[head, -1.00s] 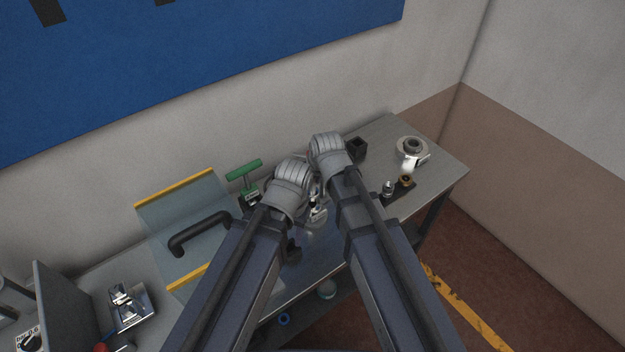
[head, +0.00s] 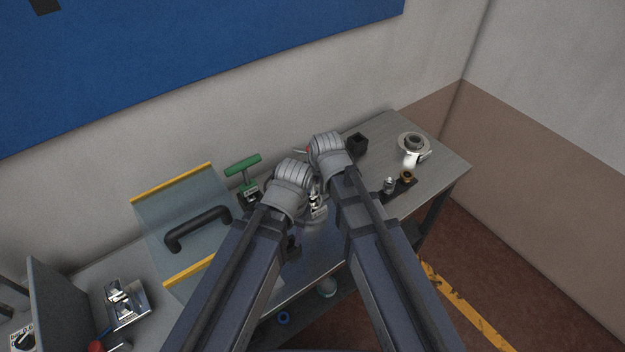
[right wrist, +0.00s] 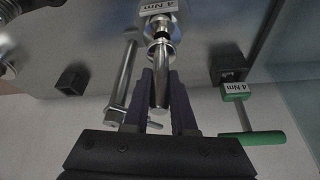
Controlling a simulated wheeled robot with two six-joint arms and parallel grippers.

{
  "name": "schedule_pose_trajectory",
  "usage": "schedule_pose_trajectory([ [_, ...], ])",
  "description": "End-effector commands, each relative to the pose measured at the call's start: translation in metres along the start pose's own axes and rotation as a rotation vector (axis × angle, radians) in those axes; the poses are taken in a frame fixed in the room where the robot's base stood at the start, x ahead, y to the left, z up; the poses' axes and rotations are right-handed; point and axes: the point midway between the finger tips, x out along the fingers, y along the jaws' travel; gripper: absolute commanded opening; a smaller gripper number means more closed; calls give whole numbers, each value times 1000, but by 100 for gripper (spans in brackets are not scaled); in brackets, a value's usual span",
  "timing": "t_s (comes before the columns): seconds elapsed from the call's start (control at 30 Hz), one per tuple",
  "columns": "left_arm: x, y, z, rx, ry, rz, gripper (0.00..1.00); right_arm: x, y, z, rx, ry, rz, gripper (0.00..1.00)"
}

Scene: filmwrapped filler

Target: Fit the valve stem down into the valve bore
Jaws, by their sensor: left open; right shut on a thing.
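In the right wrist view, my right gripper (right wrist: 160,84) is shut on a shiny metal valve stem (right wrist: 160,92). The stem lines up with the bright round valve body (right wrist: 158,24), which bears a "4 Nm" label. Whether the stem's end is inside the bore cannot be told. In the head view, the valve body (head: 316,206) shows partly between my wrists. My right gripper (head: 327,150) is mostly hidden behind its own wrist. My left gripper (head: 292,176) is beside the valve on the left, open, its fingers hidden from the head camera.
A green T-handle tool (head: 243,168) stands behind left. A clear panel with a black handle (head: 198,229) is further left. A black block (head: 357,144), a small holder with metal parts (head: 402,184) and a round flanged part (head: 413,145) are on the right of the bench.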

Motion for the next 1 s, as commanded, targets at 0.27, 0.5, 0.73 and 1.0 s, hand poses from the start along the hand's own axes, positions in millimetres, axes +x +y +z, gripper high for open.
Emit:
schedule_pose_trajectory([
  [0.27,8,1,0,0,0,0,50,7,0,3,0,0,0,0],
  [0.5,14,1,-1,0,0,0,50,13,0,5,0,0,0,0],
  [0.73,19,2,-1,0,0,0,50,18,0,7,0,0,0,0],
  [1.0,25,2,-2,0,0,0,50,24,0,10,0,0,0,0],
])
